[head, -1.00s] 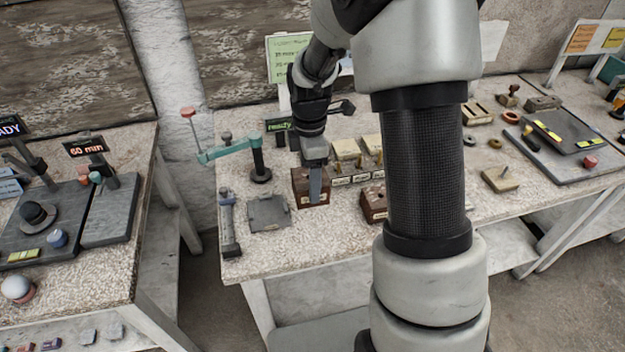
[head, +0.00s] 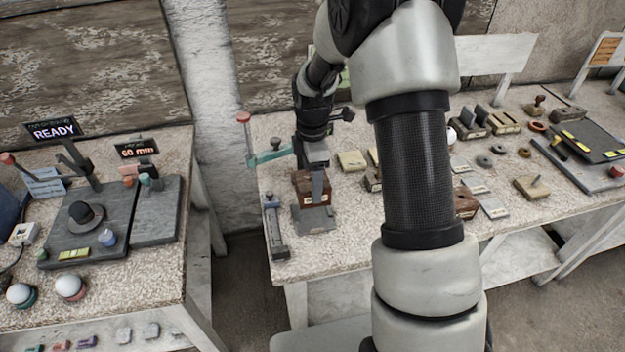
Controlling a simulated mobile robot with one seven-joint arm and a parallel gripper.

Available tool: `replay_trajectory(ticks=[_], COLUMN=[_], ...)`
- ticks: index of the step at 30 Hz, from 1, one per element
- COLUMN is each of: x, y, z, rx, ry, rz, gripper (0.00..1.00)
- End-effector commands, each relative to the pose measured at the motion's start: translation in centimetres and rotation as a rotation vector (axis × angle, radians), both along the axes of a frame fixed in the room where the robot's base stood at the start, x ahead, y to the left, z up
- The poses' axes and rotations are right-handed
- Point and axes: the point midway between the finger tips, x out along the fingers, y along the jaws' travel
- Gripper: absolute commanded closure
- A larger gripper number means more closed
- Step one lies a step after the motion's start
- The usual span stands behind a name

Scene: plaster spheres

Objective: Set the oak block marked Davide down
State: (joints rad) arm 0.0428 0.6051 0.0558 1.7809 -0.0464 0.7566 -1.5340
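A dark brown block (head: 302,193) with a small pale label is held in my gripper (head: 317,185) near the left end of the middle bench. The label is too small to read. One grey finger lies across the block's near face; the other finger is hidden. The block is above or on a flat grey plate (head: 314,224), and I cannot tell whether they touch. A second dark brown block (head: 466,203) shows partly behind my arm, on the same bench.
A grey tool (head: 275,228) lies left of the plate. Pale blocks (head: 352,160) sit to the right. My arm hides the bench's middle. Another bench (head: 155,265) with a READY sign (head: 54,130) is at left.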

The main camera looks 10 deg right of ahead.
Motion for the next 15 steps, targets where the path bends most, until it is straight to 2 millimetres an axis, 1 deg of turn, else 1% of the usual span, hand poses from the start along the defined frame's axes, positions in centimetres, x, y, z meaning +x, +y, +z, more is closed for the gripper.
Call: replay_trajectory(ticks=[9,15], x=[0.0,0.0], y=[0.0,0.0], z=[0.0,-1.1], rx=[0.000,-0.001], ry=[-0.001,-0.001], rz=[0.000,0.001], gripper=[0.68,0.68])
